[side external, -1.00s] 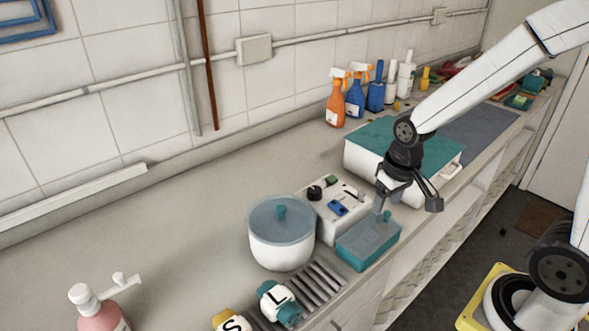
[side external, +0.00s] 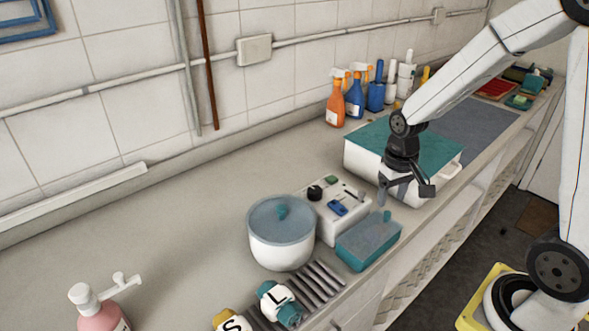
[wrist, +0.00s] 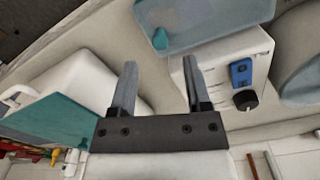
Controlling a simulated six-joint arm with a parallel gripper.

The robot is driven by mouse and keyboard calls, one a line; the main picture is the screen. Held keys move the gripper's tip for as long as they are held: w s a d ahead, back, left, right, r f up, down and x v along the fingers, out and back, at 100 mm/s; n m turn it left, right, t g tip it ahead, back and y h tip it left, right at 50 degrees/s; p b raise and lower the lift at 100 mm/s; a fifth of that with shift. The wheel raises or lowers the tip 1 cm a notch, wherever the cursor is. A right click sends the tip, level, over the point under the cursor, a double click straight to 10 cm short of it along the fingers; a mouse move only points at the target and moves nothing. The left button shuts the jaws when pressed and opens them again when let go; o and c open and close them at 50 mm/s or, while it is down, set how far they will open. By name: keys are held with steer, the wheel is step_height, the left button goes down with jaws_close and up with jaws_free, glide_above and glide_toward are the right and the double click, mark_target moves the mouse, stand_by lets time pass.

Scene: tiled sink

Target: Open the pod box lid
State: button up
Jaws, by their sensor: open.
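The pod box (side external: 362,252) is a small teal box near the counter's front edge. Its translucent blue-teal lid (side external: 366,234) lies on top and looks closed, with a small teal knob (side external: 387,216) at its far end. In the wrist view the lid (wrist: 215,22) and its knob (wrist: 160,39) are at the top, beyond the fingertips. My gripper (side external: 405,190) is open and empty, above and just beyond the knob, apart from it. In the wrist view both fingers of my gripper (wrist: 160,68) are spread with nothing between them.
A white box with control knobs (side external: 336,217) and a lidded white pot (side external: 281,244) stand left of the pod box. A large white bin with a teal top (side external: 375,160) is close behind my gripper.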

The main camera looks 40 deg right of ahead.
mark_target(388, 213)
steer(key=shift+f, duration=2.3)
jaws_close()
